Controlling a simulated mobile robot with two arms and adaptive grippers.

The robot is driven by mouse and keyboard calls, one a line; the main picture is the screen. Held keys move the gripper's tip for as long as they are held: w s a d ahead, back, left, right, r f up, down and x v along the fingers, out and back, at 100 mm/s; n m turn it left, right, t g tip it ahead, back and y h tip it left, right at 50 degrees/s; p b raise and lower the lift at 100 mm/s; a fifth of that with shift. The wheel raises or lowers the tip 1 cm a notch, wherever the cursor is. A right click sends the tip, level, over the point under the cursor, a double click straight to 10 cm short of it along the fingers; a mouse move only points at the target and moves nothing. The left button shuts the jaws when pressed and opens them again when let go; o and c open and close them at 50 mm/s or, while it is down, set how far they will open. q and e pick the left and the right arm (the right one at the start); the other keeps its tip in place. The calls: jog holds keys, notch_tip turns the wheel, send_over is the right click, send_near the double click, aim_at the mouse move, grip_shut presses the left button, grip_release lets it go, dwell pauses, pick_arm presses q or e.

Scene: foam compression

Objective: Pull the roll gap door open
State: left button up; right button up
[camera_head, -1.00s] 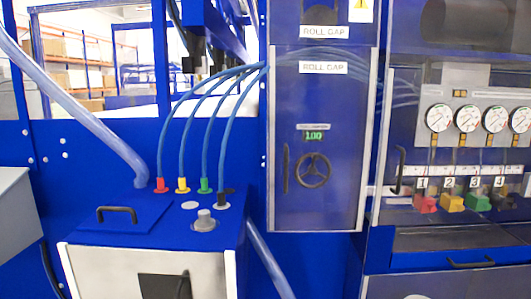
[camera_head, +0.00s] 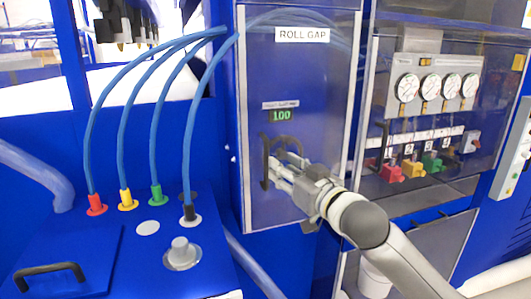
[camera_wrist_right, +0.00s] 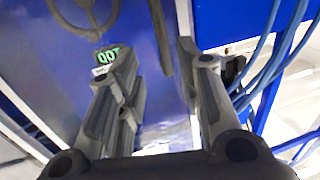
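The roll gap door (camera_head: 315,80) is a clear panel in a light metal frame, and it looks closed. Its dark vertical handle (camera_head: 265,160) is on the left side of the panel. My right gripper (camera_head: 277,163) is at the handle, coming from the right. In the right wrist view, its two fingers (camera_wrist_right: 160,65) are spread apart and the handle (camera_wrist_right: 161,30) shows between them; I cannot tell whether they touch it. The handwheel shows in the wrist view (camera_wrist_right: 92,14) and is mostly hidden by the gripper in the head view. My left gripper is not in view.
A green 1.00 display (camera_head: 281,115) is above the handle. Blue hoses (camera_head: 125,115) run to coloured connectors on the console at left. Gauges (camera_head: 406,88) and coloured valves (camera_head: 391,173) are on the panel at right. A white bucket (camera_head: 374,281) stands below.

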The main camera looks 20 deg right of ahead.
aim_at(268, 157)
jog(key=p+x, duration=0.1)
jog(key=x, duration=0.3)
jog(key=shift+a+r, duration=0.1)
jog(key=shift+a, duration=0.1)
jog(key=x, duration=0.3)
jog(key=shift+w+a+p, duration=0.1)
jog(key=shift+w+p, duration=0.15)
jog(key=shift+p, duration=0.15)
jog(key=shift+w+f, duration=0.15)
jog(key=shift+f, duration=0.05)
jog(key=shift+a, duration=0.1)
jog(key=c, duration=0.5)
grip_shut()
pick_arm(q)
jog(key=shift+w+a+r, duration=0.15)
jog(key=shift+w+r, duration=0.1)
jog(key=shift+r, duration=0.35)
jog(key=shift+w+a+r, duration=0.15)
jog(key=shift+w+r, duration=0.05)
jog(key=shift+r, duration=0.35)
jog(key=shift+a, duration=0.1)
